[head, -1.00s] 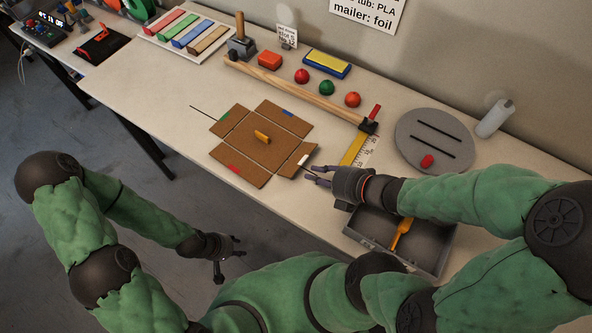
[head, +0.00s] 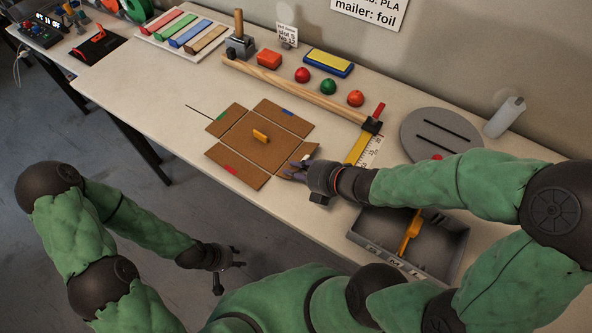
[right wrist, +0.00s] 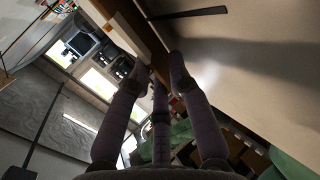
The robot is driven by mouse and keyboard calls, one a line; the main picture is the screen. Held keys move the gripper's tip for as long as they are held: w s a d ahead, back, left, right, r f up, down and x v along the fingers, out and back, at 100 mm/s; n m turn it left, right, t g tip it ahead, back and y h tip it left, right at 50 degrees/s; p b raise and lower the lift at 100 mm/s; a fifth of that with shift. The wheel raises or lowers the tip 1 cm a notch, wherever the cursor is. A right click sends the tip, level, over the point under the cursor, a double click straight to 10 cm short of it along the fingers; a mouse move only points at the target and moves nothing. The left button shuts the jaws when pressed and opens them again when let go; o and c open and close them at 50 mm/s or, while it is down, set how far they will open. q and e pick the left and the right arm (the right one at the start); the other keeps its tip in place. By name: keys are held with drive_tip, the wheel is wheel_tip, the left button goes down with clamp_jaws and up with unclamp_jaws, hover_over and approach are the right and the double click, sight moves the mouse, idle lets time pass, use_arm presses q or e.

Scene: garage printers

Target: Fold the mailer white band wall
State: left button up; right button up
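The mailer (head: 245,155) is a cardboard cross lying flat on the bench, with a small yellow piece (head: 260,135) on its middle. Its walls carry green, blue, red and white bands. The white band wall (head: 288,154) is the right one, partly hidden by my right gripper (head: 291,171), whose fingers are at its outer edge. In the right wrist view the fingers (right wrist: 157,72) are apart, with a brown cardboard edge and a pale strip close to their tips; I cannot tell if they touch. My left gripper (head: 232,270) is open and empty, off the bench's front edge.
A grey tray (head: 440,262) with an orange tool lies under my right forearm. A yellow ruler (head: 360,147), a long wooden bar (head: 290,88) and a grey slotted disc (head: 405,130) lie behind. The bench left of the mailer is mostly clear.

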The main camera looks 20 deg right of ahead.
drive_tip(key=shift+c, duration=0.3)
clamp_jaws()
drive_tip(key=shift+d+f+t+b, duration=0.1)
drive_tip(key=shift+f+t+b, duration=0.35)
drive_tip(key=shift+b, duration=0.8)
drive_tip(key=shift+s+y+b, duration=0.15)
drive_tip(key=shift+y+b, duration=0.25)
drive_tip(key=shift+b, duration=0.1)
drive_tip(key=shift+r, duration=0.1)
drive_tip(key=shift+o, duration=0.3)
unclamp_jaws()
